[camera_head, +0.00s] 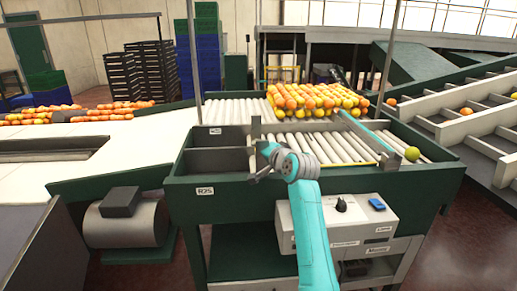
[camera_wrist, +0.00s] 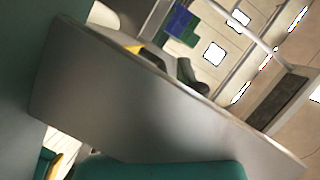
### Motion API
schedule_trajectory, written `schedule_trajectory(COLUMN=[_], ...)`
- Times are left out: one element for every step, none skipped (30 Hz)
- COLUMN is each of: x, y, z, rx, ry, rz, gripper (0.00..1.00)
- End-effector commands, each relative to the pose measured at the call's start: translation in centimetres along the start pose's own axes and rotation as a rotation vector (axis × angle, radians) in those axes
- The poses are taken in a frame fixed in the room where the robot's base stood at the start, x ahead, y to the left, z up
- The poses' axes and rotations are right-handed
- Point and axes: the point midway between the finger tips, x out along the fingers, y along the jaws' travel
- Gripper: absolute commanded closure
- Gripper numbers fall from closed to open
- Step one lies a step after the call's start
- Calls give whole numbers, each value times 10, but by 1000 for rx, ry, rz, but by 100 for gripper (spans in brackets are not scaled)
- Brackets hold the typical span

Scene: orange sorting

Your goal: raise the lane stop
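I cannot surely tell which part is the lane stop. A grey upright plate (camera_head: 256,131) stands at the left edge of the white roller lanes (camera_head: 335,146), just beyond my gripper. My gripper (camera_head: 258,177) is a small dark shape at the end of my teal arm, over the front left of the green sorting table (camera_head: 230,200). Its fingers are too small to read, and whether it touches the plate is unclear. In the wrist view a broad grey metal plate (camera_wrist: 150,100) fills the middle, very close and slanted. No fingertips can be made out there.
Oranges and yellow fruit (camera_head: 315,99) are heaped at the rollers' far end. One green-yellow fruit (camera_head: 412,153) sits at the right lane. A control box (camera_head: 345,222) with a black knob and blue button hangs on the table front. A conveyor (camera_head: 465,125) stands at right.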

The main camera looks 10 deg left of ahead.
Motion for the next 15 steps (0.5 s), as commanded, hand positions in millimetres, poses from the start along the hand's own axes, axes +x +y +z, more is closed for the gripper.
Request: schedule_trajectory(x=[5,8,11,13,14,16,17,18,18,19,19,19,19,19,19], y=[0,0,-1,0,0,-1,0,0,0,0,0,0,0,0,0], z=[0,0,0,0,0,0,0,0,0,0,0,0,0,0,0], rx=[0,0,-1,-1,0,0,0,0,0,0,0,0,0,0,0], ry=[-1,-1,-1,-1,-1,0,0,0,0,0,0,0,0,0,0], rz=[0,0,0,0,0,-1,-1,-1,0,0,0,0,0,0,0], gripper=[63,63,63,63,63,63,63,63,63,63,63,63,63,63,63])
